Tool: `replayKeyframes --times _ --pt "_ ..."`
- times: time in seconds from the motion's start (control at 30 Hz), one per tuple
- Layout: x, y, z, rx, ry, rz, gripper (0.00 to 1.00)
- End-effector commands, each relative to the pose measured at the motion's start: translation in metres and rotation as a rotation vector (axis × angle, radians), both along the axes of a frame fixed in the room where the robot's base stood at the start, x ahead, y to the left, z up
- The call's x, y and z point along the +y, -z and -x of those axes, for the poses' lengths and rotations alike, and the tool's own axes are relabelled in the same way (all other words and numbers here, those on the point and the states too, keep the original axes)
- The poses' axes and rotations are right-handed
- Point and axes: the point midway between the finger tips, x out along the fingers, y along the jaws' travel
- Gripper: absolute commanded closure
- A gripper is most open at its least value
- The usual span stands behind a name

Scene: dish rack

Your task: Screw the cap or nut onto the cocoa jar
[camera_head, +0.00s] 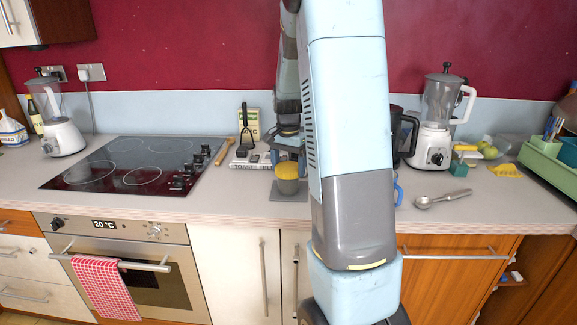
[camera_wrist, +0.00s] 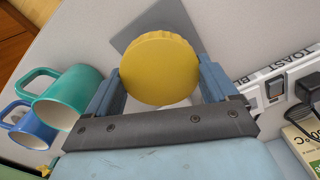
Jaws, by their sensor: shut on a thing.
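The cap hides the jar in the wrist view. I cannot tell whether the cap is threaded or only resting on the jar. My gripper (camera_head: 289,162) points down from above and is shut on the cap, with one blue finger on each side.
A teal mug (camera_wrist: 70,97) and a blue mug (camera_wrist: 33,131) are on the other side. A metal scoop (camera_head: 440,199) and a blender (camera_head: 436,120) are to the right. The hob (camera_head: 125,170) is left.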

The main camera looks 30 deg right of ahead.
Motion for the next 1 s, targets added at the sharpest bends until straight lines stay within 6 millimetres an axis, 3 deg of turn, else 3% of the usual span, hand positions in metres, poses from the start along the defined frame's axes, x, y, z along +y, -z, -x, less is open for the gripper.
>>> replayKeyframes --times 0.37,0.4,0.53,0.77,1.0 --pt "0.000 0.000 0.000 0.000 0.096 -0.001 0.50" --pt "0.000 0.000 0.000 0.000 0.096 -0.001 0.13" --pt "0.000 0.000 0.000 0.000 0.096 -0.001 0.00" --pt "0.000 -0.001 0.000 0.000 0.095 0.000 0.00" --pt "0.000 -0.019 -0.001 -0.002 0.094 0.000 0.00"
